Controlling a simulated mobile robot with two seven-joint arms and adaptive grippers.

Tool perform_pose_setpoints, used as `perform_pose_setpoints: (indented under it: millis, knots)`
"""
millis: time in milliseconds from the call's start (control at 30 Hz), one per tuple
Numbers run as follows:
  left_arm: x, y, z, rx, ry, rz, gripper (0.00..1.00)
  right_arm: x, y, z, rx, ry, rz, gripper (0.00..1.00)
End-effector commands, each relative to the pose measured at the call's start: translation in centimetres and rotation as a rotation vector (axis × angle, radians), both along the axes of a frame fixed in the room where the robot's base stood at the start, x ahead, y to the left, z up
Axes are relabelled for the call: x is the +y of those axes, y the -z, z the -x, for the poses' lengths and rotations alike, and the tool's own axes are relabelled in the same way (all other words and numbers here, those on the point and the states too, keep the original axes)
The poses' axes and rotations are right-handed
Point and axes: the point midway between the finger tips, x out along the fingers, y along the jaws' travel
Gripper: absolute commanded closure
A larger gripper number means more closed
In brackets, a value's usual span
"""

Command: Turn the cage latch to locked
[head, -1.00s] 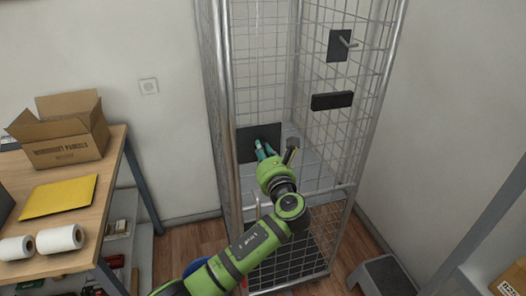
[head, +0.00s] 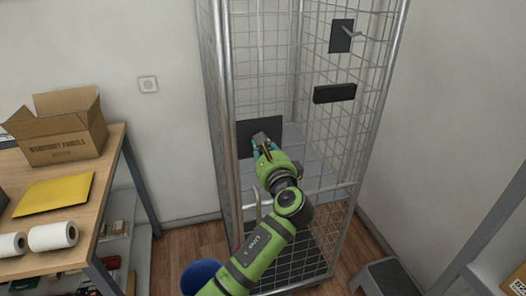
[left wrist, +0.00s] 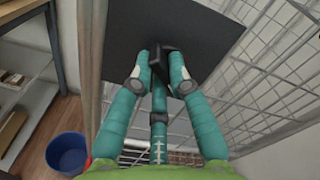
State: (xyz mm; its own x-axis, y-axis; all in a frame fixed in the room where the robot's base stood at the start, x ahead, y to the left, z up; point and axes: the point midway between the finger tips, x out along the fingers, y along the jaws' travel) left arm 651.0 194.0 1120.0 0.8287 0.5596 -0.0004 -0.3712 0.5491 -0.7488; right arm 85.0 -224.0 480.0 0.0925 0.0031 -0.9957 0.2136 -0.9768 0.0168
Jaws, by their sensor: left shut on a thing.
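The cage latch has a dark square plate (head: 246,138) low on the left of the wire cage, and the plate also fills the upper middle of the left wrist view (left wrist: 190,25). A black latch handle (left wrist: 166,65) stands out from this plate. My left gripper (head: 264,147) is at the plate, its teal fingers on both sides of the handle and shut on it. In the head view the gripper hides the handle, so its angle there is unclear. My right gripper is out of view.
The cage (head: 379,110) has wire walls, with a second dark plate with a peg (head: 341,37) and a black block (head: 334,93) on its right side. A wooden table (head: 100,185) with a box stands left. A blue bin (left wrist: 68,152) is on the floor.

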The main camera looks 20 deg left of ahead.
Motion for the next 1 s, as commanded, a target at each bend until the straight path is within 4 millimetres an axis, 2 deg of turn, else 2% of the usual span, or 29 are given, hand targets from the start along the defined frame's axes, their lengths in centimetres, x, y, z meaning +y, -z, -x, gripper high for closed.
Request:
perform_pose_setpoints:
  millis: [33, 500, 1000]
  knots:
    - [0.0, 0.4, 0.0, -0.027, 0.0, 0.038, 1.0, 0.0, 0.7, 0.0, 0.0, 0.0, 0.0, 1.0]
    - [0.0, 0.6, 0.0, -0.268, -0.001, 0.392, 1.0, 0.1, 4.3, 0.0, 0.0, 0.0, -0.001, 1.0]
    - [-0.1, 0.5, -0.1, -0.407, -0.001, 0.599, 1.0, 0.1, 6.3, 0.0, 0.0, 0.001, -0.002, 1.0]
